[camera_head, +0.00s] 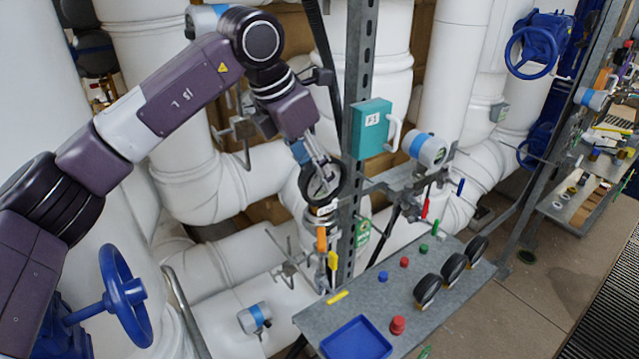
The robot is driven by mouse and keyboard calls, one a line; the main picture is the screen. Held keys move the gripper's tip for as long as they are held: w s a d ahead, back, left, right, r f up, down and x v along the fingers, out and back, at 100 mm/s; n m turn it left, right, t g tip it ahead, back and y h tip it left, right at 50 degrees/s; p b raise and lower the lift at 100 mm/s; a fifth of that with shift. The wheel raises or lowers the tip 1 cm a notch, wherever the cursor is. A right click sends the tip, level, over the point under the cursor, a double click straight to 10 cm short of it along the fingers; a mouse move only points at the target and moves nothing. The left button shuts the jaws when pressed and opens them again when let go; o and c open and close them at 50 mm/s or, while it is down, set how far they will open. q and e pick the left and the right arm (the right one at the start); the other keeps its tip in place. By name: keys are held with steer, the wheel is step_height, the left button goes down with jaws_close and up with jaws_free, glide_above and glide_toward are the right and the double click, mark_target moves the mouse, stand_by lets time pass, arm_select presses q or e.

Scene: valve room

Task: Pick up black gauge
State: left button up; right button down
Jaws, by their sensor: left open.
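My left gripper (322,171) reaches down from the upper left, open, with its fingertips at a black-rimmed round gauge (335,194) mounted on the pipework beside the metal post. The fingers overlap the gauge face in the view; I cannot tell whether they touch it. Three more black gauges stand in a slanted row on the grey metal shelf, a near one (428,290), a middle one (453,267) and a far one (477,250). They are well to the right of and below the gripper. My right gripper is not in view.
The shelf (385,308) also holds a blue tray (357,340), a red knob (397,325) and small coloured caps. A teal box (371,129) is fixed to the upright post (358,75) just right of my gripper. White pipes surround the arm.

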arm_select(q)
steer(key=p+x, duration=0.1)
steer(key=x, duration=0.2)
steer(key=shift+s+f, duration=0.1)
steer(key=shift+f, duration=0.1)
steer(key=shift+d+f, duration=0.15)
steer(key=shift+c, duration=1.2)
steer(key=c, duration=0.8)
steer(key=shift+c, duration=0.3)
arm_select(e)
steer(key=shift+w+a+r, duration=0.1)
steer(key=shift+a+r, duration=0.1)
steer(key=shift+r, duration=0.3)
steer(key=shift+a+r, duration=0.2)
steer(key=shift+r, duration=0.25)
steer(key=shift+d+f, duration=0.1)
